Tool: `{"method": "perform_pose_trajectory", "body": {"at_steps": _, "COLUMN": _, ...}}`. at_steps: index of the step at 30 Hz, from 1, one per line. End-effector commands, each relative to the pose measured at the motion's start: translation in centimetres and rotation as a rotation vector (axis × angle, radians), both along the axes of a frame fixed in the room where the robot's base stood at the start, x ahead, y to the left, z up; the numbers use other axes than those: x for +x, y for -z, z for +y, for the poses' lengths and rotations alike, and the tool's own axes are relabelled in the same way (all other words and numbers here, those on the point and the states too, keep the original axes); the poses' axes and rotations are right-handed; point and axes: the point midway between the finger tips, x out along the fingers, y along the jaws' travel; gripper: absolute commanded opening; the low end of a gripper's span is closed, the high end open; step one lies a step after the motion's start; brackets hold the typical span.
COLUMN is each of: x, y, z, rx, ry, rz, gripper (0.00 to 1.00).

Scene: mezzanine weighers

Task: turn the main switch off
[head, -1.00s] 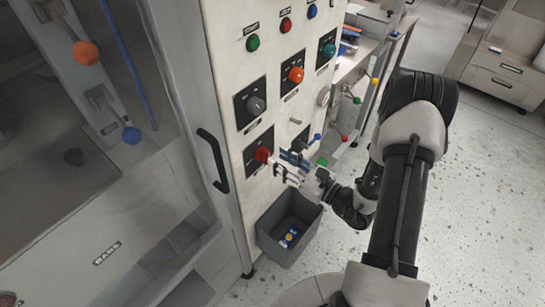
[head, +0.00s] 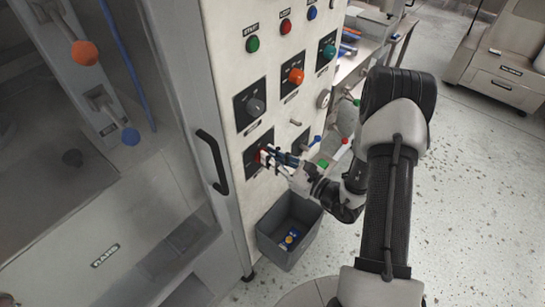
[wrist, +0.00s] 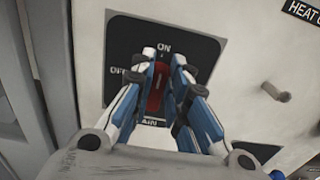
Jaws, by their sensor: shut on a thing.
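The main switch is a red knob on a black plate (head: 252,162) low on the front of the pale panel. In the wrist view the red knob (wrist: 155,92) stands upright below the word ON, with OFF at the left of the plate (wrist: 196,38) and part of the lower label showing. My gripper (head: 265,156) has reached the knob. In the wrist view my gripper (wrist: 163,68) has its blue and white fingers on both sides of the knob, shut on it. The fingers hide the knob's sides and part of the lettering.
Above are a grey knob (head: 255,107), an orange knob (head: 295,76) and a teal knob (head: 329,51). A grey bin (head: 272,255) hangs below. A black door handle (head: 213,160) is at left. A peg (wrist: 275,92) sticks out right of the plate.

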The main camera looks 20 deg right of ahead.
Motion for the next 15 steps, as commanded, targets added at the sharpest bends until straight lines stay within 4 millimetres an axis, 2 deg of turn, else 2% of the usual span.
{"method": "perform_pose_trajectory", "body": {"at_steps": 4, "x": -0.01, "y": 0.02, "z": -0.01, "rx": 0.0, "ry": 0.0, "rz": 0.0, "gripper": 0.0}}
{"method": "perform_pose_trajectory", "body": {"at_steps": 15, "x": -0.03, "y": 0.06, "z": 0.03, "rx": -0.015, "ry": 0.0, "rz": -0.011, "gripper": 0.0}}
